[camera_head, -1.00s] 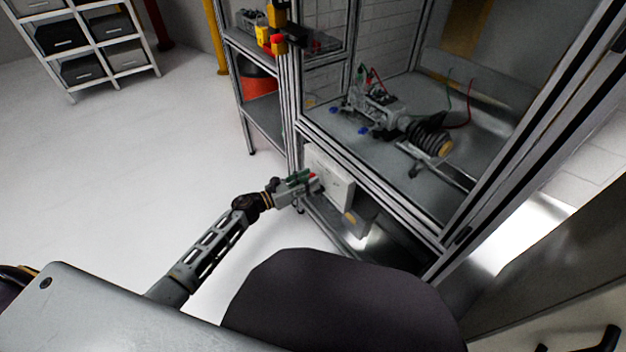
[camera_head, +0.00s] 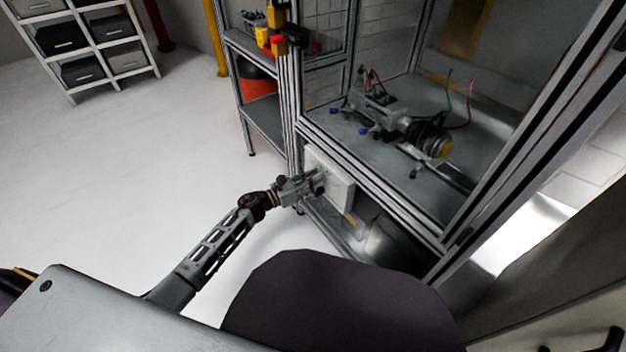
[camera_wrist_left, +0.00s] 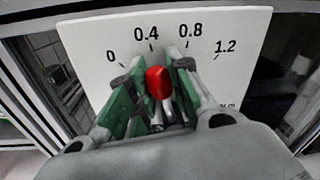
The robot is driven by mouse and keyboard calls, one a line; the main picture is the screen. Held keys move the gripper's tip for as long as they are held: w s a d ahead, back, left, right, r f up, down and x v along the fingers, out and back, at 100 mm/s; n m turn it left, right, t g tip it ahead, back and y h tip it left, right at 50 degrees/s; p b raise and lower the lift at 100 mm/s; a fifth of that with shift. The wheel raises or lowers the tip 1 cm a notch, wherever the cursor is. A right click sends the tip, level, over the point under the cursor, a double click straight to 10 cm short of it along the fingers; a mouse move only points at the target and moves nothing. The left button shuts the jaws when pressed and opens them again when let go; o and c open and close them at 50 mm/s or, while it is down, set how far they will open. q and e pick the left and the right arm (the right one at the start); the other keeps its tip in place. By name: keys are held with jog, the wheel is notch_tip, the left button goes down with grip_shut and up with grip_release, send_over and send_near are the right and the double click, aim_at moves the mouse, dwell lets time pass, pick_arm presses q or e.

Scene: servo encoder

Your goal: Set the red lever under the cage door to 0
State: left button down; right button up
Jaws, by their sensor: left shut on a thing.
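The red lever (camera_wrist_left: 158,82) shows in the left wrist view in front of a white scale plate (camera_wrist_left: 88,55) marked 0, 0.4, 0.8 and 1.2. Its red end appears just below the 0.4 mark, to the right of the 0 mark. My left gripper (camera_wrist_left: 155,95) has its green-padded fingers on both sides of the lever and is shut on it. In the head view the left gripper (camera_head: 316,182) is at the white plate (camera_head: 343,192) below the cage. The gripper hides the lever there. My right gripper is not in view.
The cage frame (camera_head: 380,192) rises above the plate, with a bench of equipment and a coiled spring (camera_head: 433,138) inside. A red and yellow switch (camera_head: 277,42) is on the cage post. A shelf rack (camera_head: 105,50) stands far left. The floor to the left is clear.

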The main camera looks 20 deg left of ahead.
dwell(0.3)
pick_arm(q)
jog(key=shift+w+a+f+n+b, duration=0.1)
jog(key=shift+w+a+f+n, duration=0.2)
jog(key=shift+n, duration=0.55)
jog(key=shift+w+a+f+n+b, duration=0.15)
jog(key=shift+w+a+n, duration=0.15)
jog(key=shift+n, duration=0.6)
jog(key=shift+w+a+f+n+b, duration=0.15)
jog(key=shift+a+n, duration=0.25)
jog(key=shift+n, duration=0.45)
jog(key=c, duration=1.3)
grip_release()
jog(key=shift+w, duration=0.1)
jog(key=v, duration=1.2)
jog(key=shift+f, duration=0.2)
jog(key=shift+t, duration=0.3)
